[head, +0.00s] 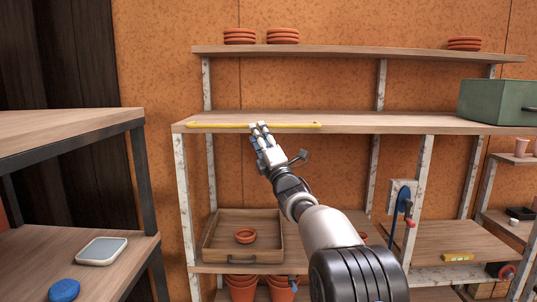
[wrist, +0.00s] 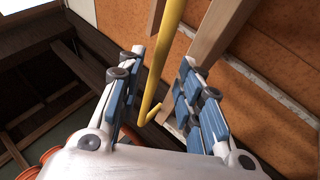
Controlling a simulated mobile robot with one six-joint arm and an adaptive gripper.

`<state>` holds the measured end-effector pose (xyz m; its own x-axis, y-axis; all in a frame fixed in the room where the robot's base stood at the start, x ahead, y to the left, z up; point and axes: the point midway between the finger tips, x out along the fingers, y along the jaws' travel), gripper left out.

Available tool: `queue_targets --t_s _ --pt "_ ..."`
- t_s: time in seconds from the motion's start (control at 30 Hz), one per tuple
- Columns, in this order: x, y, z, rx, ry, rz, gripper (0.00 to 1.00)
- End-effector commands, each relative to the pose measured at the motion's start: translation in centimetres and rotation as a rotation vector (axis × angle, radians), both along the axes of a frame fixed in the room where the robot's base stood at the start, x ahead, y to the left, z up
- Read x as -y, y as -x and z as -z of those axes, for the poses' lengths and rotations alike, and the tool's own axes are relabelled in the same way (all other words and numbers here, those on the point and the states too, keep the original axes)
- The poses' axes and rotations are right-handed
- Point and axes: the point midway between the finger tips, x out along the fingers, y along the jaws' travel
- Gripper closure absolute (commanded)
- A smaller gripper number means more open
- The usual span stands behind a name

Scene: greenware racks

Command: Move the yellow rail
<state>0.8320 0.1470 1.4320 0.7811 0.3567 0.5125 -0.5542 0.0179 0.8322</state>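The yellow rail (head: 292,125) runs level along the front edge of the middle shelf (head: 400,122) in the head view. My gripper (head: 261,127) is at the rail, near its middle, and hides a short piece of it. In the wrist view the rail (wrist: 169,40) passes between the two blue-padded fingers of my gripper (wrist: 163,62), with a bent end (wrist: 154,111) showing. The fingers are apart, with gaps visible on both sides of the rail.
Terracotta saucers (head: 283,37) stand on the top shelf. A green box (head: 497,102) sits at the right of the middle shelf. Below are a wooden tray (head: 243,257) with a small pot and several terracotta pots. A separate rack (head: 75,130) stands close on the left.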

Motion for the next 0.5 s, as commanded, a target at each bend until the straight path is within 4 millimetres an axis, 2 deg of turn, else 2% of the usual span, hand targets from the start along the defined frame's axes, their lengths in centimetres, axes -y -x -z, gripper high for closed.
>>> queue_targets --t_s 0.3,0.5 --pt "1.7 3.7 2.4 -0.002 0.0 0.001 0.67" --pt "2.6 5.5 3.6 -0.001 0.001 0.002 0.67"
